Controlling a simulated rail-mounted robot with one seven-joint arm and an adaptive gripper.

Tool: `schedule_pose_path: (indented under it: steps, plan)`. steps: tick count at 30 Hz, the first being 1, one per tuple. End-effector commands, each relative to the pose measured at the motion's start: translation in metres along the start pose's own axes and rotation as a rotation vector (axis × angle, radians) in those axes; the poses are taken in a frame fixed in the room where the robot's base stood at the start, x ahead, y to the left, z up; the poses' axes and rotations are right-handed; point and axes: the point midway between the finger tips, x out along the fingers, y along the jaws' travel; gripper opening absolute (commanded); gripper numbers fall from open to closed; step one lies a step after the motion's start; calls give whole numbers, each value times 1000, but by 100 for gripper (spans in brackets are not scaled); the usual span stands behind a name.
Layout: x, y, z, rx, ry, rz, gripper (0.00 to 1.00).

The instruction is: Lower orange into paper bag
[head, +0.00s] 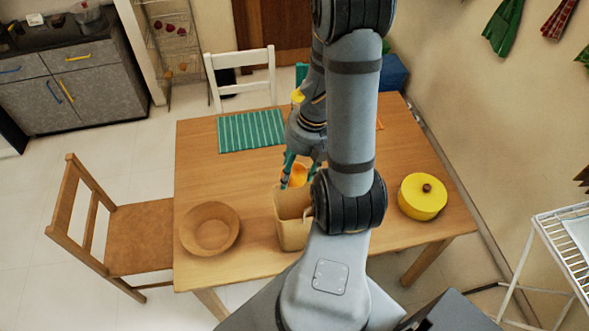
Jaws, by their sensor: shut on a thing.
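The orange (298,175) is held between the fingertips of my gripper (297,173), which is shut on it. The orange is at the far side of the tan paper bag (292,233), at or just above its rim as seen from here. The bag stands upright on the wooden table (255,180) with its open top facing up. My arm covers the right edge of the bag. I cannot tell how high the orange is above the opening.
A wooden bowl (210,230) stands left of the bag. A yellow lidded pot (422,197) stands at the right. A green striped placemat (251,131) lies at the back left. A wooden chair (145,235) and a white chair (240,75) stand around the table.

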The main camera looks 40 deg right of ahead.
Motion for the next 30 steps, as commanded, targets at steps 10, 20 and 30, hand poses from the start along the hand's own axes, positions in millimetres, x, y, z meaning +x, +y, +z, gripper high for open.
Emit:
schedule_pose_path:
  steps: [10, 20, 30]
  plan:
    - [21, -4, 0, 1, 0, 0, 24]
    - [39, -8, 0, 0, -1, 0, 24]
    - [57, -11, 0, 0, 0, 0, 24]
